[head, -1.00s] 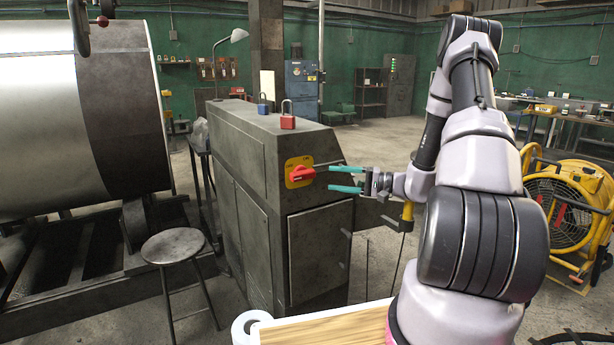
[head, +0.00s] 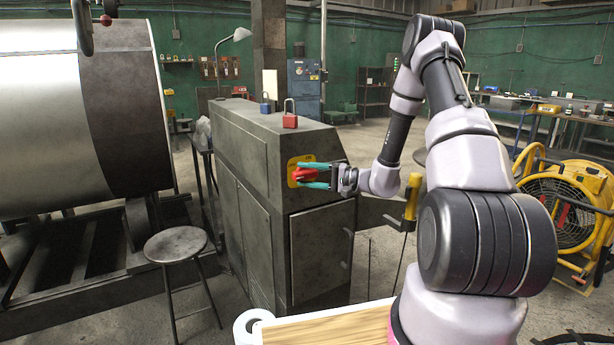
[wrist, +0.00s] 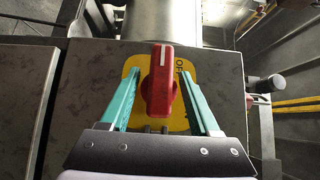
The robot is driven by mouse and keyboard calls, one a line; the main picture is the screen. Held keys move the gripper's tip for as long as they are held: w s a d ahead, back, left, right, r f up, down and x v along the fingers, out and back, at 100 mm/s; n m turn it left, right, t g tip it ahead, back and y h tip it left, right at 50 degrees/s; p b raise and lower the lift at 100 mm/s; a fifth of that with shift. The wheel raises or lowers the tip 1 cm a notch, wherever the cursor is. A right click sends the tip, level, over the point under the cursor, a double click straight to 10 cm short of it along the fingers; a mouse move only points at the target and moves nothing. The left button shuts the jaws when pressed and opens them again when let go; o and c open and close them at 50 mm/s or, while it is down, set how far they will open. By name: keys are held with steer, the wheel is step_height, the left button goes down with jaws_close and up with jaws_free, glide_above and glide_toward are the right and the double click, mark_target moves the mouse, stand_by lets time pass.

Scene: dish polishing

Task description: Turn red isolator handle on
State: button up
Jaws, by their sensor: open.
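The red isolator handle (head: 303,174) sits on a yellow plate (head: 293,182) on the sloped end of a dark grey cabinet. In the wrist view the red handle (wrist: 159,85) lies between the two teal fingers, its white line along the handle's length. The letters "OF" show on the yellow plate (wrist: 183,119) to the right of the handle. My gripper (head: 311,177) is open, with one finger on each side of the handle. A gap shows between each finger and the handle in the wrist view (wrist: 158,95).
The dark grey cabinet (head: 245,200) carries a red padlock (head: 290,121) and a blue padlock (head: 265,106) on top. A round stool (head: 175,245) stands at its left. A yellow fan (head: 560,215) stands at the right. A wooden board (head: 330,328) is in front.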

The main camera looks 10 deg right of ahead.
jaws_close()
steer(key=m+t+y, duration=0.1)
steer(key=m+y, duration=0.1)
steer(key=m, duration=0.1)
steer(key=shift+f+t, duration=0.1)
steer(key=shift+t, duration=0.3)
steer(key=m+t+y, duration=0.1)
steer(key=m+t, duration=0.3)
steer(key=m, duration=0.1)
steer(key=shift+m, duration=0.3)
steer(key=m+t+h, duration=0.1)
steer(key=m+t, duration=0.2)
steer(key=m+t+h, duration=0.1)
steer(key=m+t, duration=0.2)
steer(key=m, duration=0.1)
steer(key=shift+m, duration=0.3)
steer(key=m+t+h, duration=0.2)
steer(key=m, duration=0.1)
steer(key=m+t+h, duration=0.1)
steer(key=m+h, duration=0.2)
steer(key=m, duration=0.1)
steer(key=m+t+h, duration=0.2)
steer(key=m+h, duration=0.1)
steer(key=shift+t, duration=0.3)
steer(key=shift+m+h, duration=0.6)
steer(key=shift+m, duration=0.1)
